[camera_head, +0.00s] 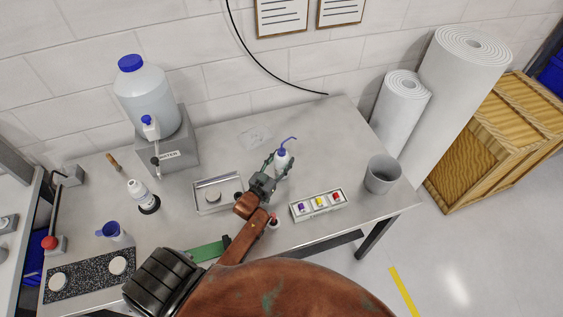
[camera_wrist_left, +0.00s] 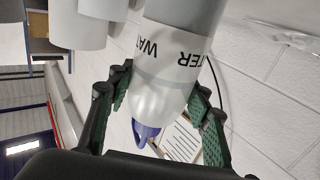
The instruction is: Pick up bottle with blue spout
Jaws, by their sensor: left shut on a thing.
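The white bottle with the blue spout (camera_head: 282,163) is toward the back of the table, right of the middle, with its bent blue tube pointing up and right. My left gripper (camera_head: 276,168) is shut on this bottle, one finger on each side of it. In the left wrist view the bottle (camera_wrist_left: 172,85) shows upside down, with its WATER label and blue cap, between the green-padded fingers (camera_wrist_left: 160,98). I cannot tell whether the bottle's base touches the table. My right gripper is not in view.
A metal tray (camera_head: 205,208) is left of my gripper. A holder with coloured pieces (camera_head: 294,212) and a grey cup (camera_head: 382,175) are right. The back middle is mostly clear.

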